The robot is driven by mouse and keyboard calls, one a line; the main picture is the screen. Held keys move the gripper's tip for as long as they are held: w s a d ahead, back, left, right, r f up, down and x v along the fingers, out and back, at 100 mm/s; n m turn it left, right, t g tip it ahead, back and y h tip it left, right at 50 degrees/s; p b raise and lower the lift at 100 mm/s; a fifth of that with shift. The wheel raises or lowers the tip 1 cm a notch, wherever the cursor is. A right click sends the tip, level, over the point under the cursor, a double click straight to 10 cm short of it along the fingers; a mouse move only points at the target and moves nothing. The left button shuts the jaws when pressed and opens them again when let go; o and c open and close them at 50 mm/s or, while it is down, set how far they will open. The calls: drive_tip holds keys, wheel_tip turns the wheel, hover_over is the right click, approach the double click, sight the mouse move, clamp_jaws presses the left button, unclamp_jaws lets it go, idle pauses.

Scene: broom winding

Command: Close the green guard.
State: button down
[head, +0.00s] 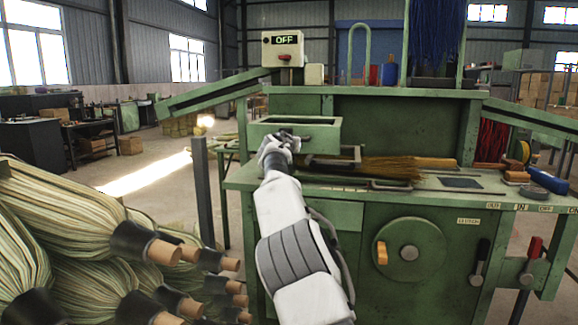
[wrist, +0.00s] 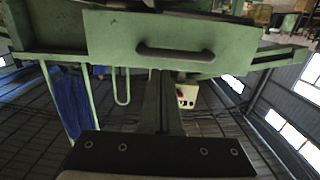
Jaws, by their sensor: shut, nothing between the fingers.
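The green guard (head: 322,138) is a box-like green piece on the left part of the machine, above the worktop. In the wrist view, a green panel with a dark bar handle (wrist: 175,53), which looks like the guard's face, spans the top. My gripper (head: 281,138) is at the guard's lower left front in the head view and hides part of it. It is shut and empty. In the wrist view the dark fingers point toward the panel below the handle; I cannot tell whether they touch it.
Broom bristles (head: 390,168) lie on the green worktop (head: 440,184) right of the guard. A control box (head: 283,49) reading OFF stands above. A grey post (head: 203,190) and a pile of bundled brooms (head: 60,215) crowd the left. A blue cylinder (head: 546,180) lies at right.

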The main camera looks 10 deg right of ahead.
drive_tip(key=shift+s+a+f, duration=0.65)
drive_tip(key=shift+s+f, duration=1.4)
drive_tip(key=shift+f, duration=0.6)
drive_tip(key=s+d+f+m+g, duration=0.2)
drive_tip(key=s+d+m+g, duration=0.1)
drive_tip(key=s+d, duration=0.6)
drive_tip(key=s+d+f+m+g, duration=0.2)
drive_tip(key=s+d+g, duration=0.1)
drive_tip(key=s+d, duration=0.65)
drive_tip(key=s+a+f+n+g+y, duration=0.25)
drive_tip(key=s+a, duration=0.25)
drive_tip(key=s, duration=0.8)
drive_tip(key=s+a+f+n+g+y, duration=0.1)
drive_tip(key=s+a+f+n, duration=0.25)
drive_tip(key=s, duration=0.85)
drive_tip(key=s+a+f+n+g+y, duration=0.1)
drive_tip(key=s+a+f+n+y, duration=0.3)
drive_tip(key=s, duration=0.9)
wheel_tip(320, 180, up, 29)
drive_tip(key=a+m+h+p, duration=0.1)
drive_tip(key=h+p, duration=0.1)
drive_tip(key=p, duration=2.6)
drive_tip(key=shift+s+a, duration=0.15)
drive_tip(key=shift+s, duration=0.15)
